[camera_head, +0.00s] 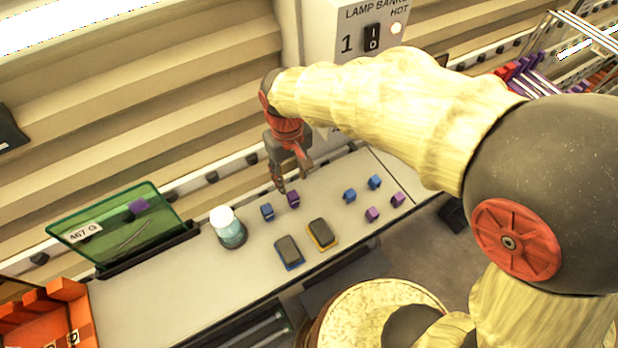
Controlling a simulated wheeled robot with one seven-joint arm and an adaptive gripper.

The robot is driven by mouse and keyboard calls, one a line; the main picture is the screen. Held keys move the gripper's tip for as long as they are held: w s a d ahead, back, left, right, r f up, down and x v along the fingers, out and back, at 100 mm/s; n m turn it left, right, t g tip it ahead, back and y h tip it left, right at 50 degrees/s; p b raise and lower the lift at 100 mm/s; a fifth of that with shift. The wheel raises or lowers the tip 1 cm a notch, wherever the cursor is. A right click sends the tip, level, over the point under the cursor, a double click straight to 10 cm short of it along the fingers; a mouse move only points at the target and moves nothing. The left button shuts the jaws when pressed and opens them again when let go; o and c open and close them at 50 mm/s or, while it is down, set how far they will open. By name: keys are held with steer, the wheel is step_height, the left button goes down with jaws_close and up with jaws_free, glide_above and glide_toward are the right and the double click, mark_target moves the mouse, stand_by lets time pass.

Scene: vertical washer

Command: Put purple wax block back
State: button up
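A purple wax block (293,199) stands on the pale bench, just right of a blue block (267,211). My gripper (292,180) points down close to this purple block. Its two fingers show apart, with nothing seen between them; I cannot tell its exact height or whether it touches the block. Two more purple blocks, a nearer one (372,214) and a farther one (398,199), stand to the right. Two blue blocks (349,195) (374,182) stand behind them.
A jar with a white top (230,228) and two dark sponge-like pads (289,252) (322,234) lie left and front. A green panel (125,225) stands at left, above an orange bin (45,325). A lamp switch box (365,30) is behind. The bench (165,290) is bare at front left.

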steer(key=s+d+r+m+t, duration=0.2)
steer(key=s+d+r, duration=0.4)
steer(key=d, duration=0.4)
steer(key=s+d+r+m+t, duration=0.3)
steer(key=s+d+r, duration=0.3)
steer(key=d+r, duration=0.3)
steer(key=shift+d+r+t, duration=0.15)
steer(key=shift+d+t, duration=0.15)
steer(key=shift+d, duration=0.2)
step_height(320, 180, down, 22)
steer(key=b, duration=2.2)
steer(key=shift+c, duration=0.2)
